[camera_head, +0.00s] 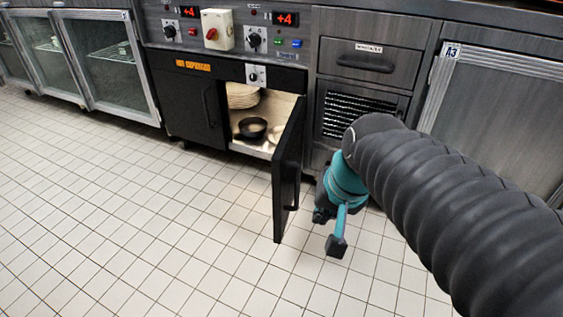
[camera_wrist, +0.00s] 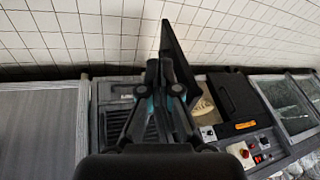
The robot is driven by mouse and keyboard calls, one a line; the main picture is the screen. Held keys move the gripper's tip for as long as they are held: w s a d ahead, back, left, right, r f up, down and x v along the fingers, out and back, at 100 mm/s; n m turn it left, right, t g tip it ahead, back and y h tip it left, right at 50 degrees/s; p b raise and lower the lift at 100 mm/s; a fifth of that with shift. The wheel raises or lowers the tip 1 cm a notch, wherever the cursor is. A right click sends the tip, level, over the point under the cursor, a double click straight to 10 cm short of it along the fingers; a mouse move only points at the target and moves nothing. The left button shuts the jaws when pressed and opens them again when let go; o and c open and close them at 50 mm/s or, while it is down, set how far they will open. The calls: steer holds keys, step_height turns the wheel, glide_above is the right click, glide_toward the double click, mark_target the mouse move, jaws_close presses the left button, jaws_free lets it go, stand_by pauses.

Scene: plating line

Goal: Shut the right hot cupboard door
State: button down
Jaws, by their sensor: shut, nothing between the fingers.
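The right hot cupboard door (camera_head: 289,172) is a black panel standing wide open, swung out over the floor from its hinge on the right of the cupboard opening. Its bar handle (camera_head: 293,187) is on the outer face, toward my gripper. My gripper (camera_head: 331,228) is low, just right of the door on its outer side, shut and empty. In the wrist view, my gripper (camera_wrist: 165,72) is in front of the dark door (camera_wrist: 176,50), which shows edge-on. I cannot tell whether they touch. The left hot cupboard door (camera_head: 190,104) is shut.
Inside the cupboard are stacked plates (camera_head: 243,96) and a dark bowl (camera_head: 253,128). A control panel (camera_head: 232,30) with knobs is above. A drawer (camera_head: 366,63) and vent grille (camera_head: 350,108) stand right of the cupboard. The tiled floor (camera_head: 150,220) is clear in front.

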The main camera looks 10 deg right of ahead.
steer(key=w+d+f+m+y+p, duration=0.1)
steer(key=w+d+m+y+p, duration=0.3)
steer(key=w+m, duration=0.6)
steer(key=w+d+f+m+y+p, duration=0.25)
steer(key=w+d+m, duration=0.35)
steer(key=w+m, duration=0.45)
steer(key=n, duration=0.2)
glide_toward(282, 170)
step_height(282, 170, down, 4)
steer(key=a, duration=0.1)
steer(key=w+a, duration=0.1)
steer(key=shift+w+a+f+y+b, duration=0.15)
steer(key=shift+w+a+y+b, duration=0.1)
steer(key=shift+a+b, duration=0.15)
steer(key=shift+w+a, duration=0.15)
steer(key=shift+a, duration=0.3)
